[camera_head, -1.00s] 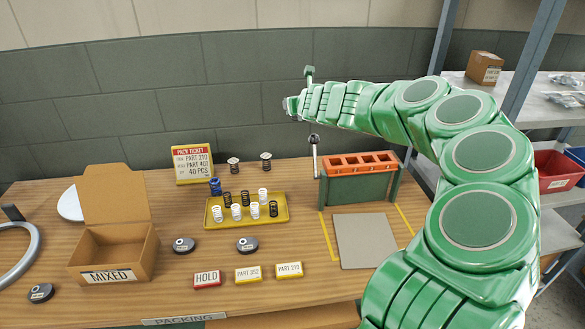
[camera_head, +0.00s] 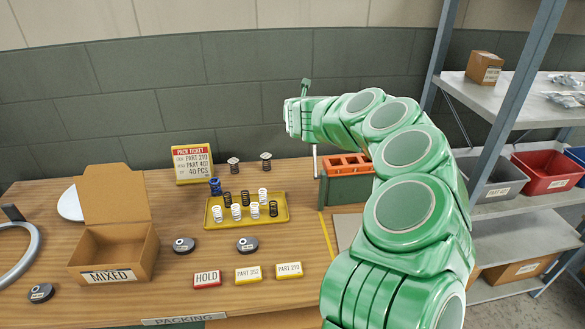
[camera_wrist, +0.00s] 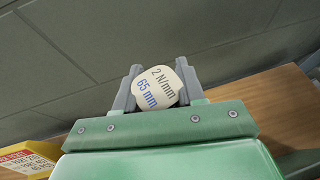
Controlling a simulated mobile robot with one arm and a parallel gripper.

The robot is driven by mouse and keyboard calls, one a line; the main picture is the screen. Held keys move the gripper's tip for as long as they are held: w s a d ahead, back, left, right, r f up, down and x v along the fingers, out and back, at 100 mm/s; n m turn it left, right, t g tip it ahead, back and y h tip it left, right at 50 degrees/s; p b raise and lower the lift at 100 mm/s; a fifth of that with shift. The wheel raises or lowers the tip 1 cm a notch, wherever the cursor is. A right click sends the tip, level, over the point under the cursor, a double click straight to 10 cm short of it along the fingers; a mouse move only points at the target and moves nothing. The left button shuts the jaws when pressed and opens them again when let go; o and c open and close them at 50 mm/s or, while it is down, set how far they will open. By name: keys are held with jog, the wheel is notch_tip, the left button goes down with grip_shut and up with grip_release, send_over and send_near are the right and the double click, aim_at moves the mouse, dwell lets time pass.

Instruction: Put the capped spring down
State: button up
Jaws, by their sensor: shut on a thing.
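In the wrist view my gripper (camera_wrist: 155,88) is shut on the capped spring (camera_wrist: 158,87). Only its round off-white cap shows, printed "2 N/mm" and "65 mm"; the coil is hidden behind it. The two grey fingers press its sides. In the head view the end of my arm is high above the back of the bench, left of the green and orange fixture, and the held spring cannot be made out.
A yellow tray (camera_head: 282,218) holds several black and white springs. An open MIXED carton (camera_head: 112,250), HOLD block (camera_head: 207,279) and pucks are left and front. The fixture (camera_head: 347,188) and grey mat (camera_head: 345,225) are partly hidden by my arm.

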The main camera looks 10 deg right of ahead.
jog(key=shift+w+a+f+m+g+h, duration=0.25)
jog(key=shift+w+f+m+h, duration=0.3)
jog(key=shift+f, duration=2.75)
jog(key=shift+w+a+f+m+g+h, duration=0.2)
jog(key=shift+w+f+m+h, duration=0.35)
jog(key=shift+f, duration=2.7)
jog(key=shift+w+a+f+m+g+h, duration=0.15)
jog(key=shift+w+a+f+m+h, duration=0.35)
jog(key=shift+f, duration=2.8)
jog(key=shift+w+d+f, duration=0.15)
jog(key=shift+d, duration=0.05)
jog(key=o, duration=1)
jog(key=shift+o, duration=0.2)
jog(key=shift+r, duration=0.2)
jog(key=shift+v, duration=5.95)
